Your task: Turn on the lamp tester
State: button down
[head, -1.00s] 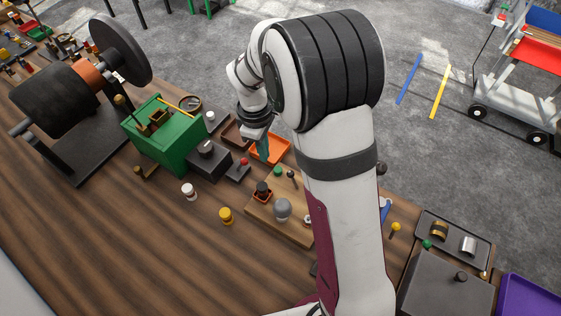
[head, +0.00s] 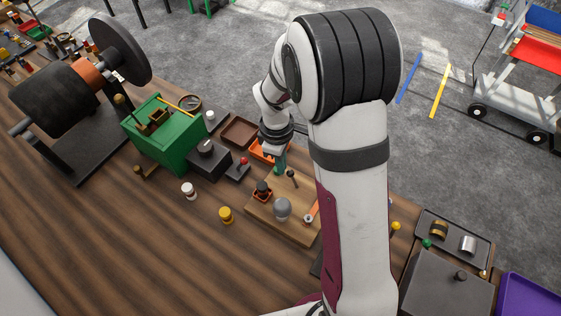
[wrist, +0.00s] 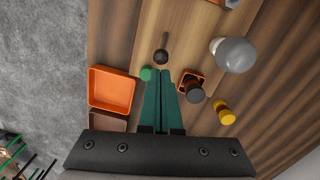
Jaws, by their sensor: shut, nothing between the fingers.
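The lamp tester appears to be the wooden board (head: 290,228) with a grey round bulb (head: 282,209) on it; the bulb also shows in the wrist view (wrist: 234,54). A dark ball-topped lever (head: 292,174) stands at the board's far end and shows in the wrist view (wrist: 161,56), just beyond my fingertips. My gripper (head: 280,164) is shut and empty, above the board's far end. In the wrist view its teal fingers (wrist: 165,76) lie together.
An orange tray (wrist: 91,92) and a brown tray (head: 225,136) lie beyond the board. A dark box with a red-knobbed part (head: 243,162) and a green box (head: 158,150) stand left. A yellow knob (head: 226,215) and white knob (head: 189,190) stand on clear wood.

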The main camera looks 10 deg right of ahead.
aim_at(294, 181)
jog(key=shift+s+d+r, duration=0.2)
jog(key=shift+s+d, duration=0.1)
jog(key=shift+s+d+r, duration=0.2)
jog(key=shift+s+d, duration=0.2)
jog(key=shift+s+d+r+t+y, duration=0.15)
jog(key=shift+s+d+t+y, duration=0.35)
jog(key=shift+s+d, duration=0.65)
jog(key=shift+w+a+f, duration=0.4)
jog(key=shift+w+a, duration=0.1)
